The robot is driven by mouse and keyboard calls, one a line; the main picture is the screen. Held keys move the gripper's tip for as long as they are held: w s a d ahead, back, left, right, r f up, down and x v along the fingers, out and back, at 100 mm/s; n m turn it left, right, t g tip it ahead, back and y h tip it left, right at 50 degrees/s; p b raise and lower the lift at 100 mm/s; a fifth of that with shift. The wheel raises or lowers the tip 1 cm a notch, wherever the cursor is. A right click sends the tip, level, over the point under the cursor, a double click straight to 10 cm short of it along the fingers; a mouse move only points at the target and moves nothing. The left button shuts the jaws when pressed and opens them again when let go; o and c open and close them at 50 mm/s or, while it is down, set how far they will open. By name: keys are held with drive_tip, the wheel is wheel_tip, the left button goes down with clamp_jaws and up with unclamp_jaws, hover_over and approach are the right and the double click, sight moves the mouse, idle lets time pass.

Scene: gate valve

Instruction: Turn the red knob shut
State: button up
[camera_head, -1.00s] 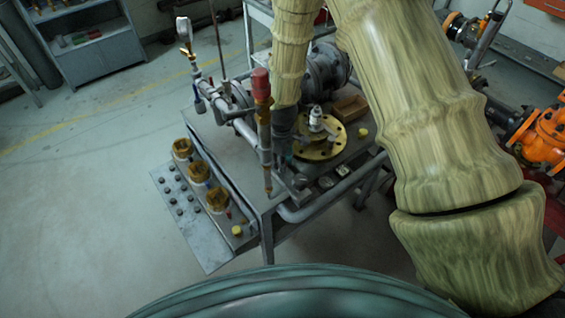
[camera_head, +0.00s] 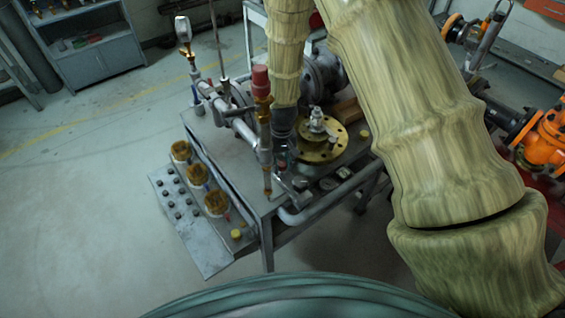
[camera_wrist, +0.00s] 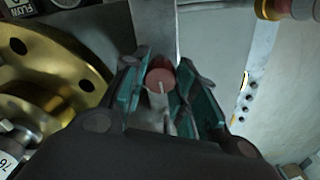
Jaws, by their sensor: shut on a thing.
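The red knob (camera_wrist: 160,78) shows in the wrist view as a round red end between the two teal fingers of my gripper (camera_wrist: 163,98). The fingers stand on both sides of it and are shut on it. A pale stem-like part lies just below the red end, partly in shadow between the fingers. In the head view my gripper (camera_head: 284,152) points down at the near edge of the metal table (camera_head: 228,157), left of the brass flange. The knob is mostly hidden there by the gripper.
A brass flange (camera_head: 323,148) lies close right of my gripper; it fills the left of the wrist view (camera_wrist: 62,62). A red-topped upright pipe (camera_head: 261,80) stands close left. Several brass gauges (camera_head: 197,174) sit along the front panel. Open floor (camera_head: 90,190) lies left.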

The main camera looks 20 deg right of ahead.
sight(282, 162)
drive_tip(key=shift+w+r+m, duration=0.2)
drive_tip(key=shift+w+m, duration=0.1)
drive_tip(key=shift+m, duration=0.1)
drive_tip(key=o, duration=1)
drive_tip(key=shift+s+f, duration=0.1)
drive_tip(key=shift+f, duration=0.05)
drive_tip(key=shift+r, duration=6)
